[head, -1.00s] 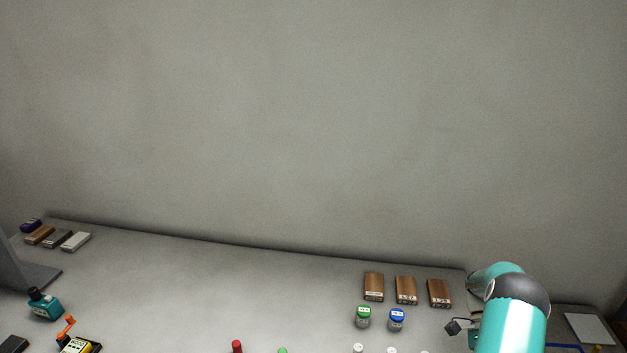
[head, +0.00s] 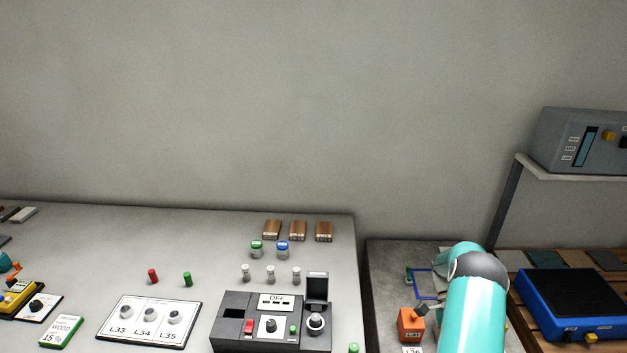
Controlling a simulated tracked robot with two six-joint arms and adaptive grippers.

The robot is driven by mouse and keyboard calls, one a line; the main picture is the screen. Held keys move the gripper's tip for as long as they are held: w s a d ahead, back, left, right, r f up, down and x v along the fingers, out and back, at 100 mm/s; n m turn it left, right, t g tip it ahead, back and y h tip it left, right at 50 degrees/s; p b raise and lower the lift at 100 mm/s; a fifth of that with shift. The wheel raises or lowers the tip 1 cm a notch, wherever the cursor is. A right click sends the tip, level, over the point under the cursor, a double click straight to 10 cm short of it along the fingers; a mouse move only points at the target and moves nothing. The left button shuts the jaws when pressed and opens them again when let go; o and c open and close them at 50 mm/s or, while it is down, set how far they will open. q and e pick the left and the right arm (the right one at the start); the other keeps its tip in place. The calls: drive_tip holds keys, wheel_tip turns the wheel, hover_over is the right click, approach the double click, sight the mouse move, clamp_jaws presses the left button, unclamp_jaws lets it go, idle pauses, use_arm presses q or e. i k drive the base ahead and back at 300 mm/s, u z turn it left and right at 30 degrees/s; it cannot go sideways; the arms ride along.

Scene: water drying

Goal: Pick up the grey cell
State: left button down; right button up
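No single thing is clearly marked as the grey cell. Three small grey-white cylinders stand in a row: a left one (head: 245,273), a middle one (head: 270,275) and a right one (head: 296,276). They stand apart behind the dark device (head: 230,336) marked OFF. A red cylinder (head: 152,276) and a green cylinder (head: 187,279) stand to their left. My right arm comes up at the lower right, well right of these cylinders. A small dark piece beside it may be part of my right gripper; its fingers do not show clearly. My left gripper is out of view.
Green-capped (head: 256,249) and blue-capped (head: 282,249) jars stand before several brown blocks. A white board (head: 112,335) with round pieces lies front left. An orange block (head: 411,325) sits left of my arm. A blue scale (head: 575,305) and a raised shelf (head: 570,174) are at right.

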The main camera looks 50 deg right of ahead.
sight(315, 319)
drive_tip(key=k, duration=0.9)
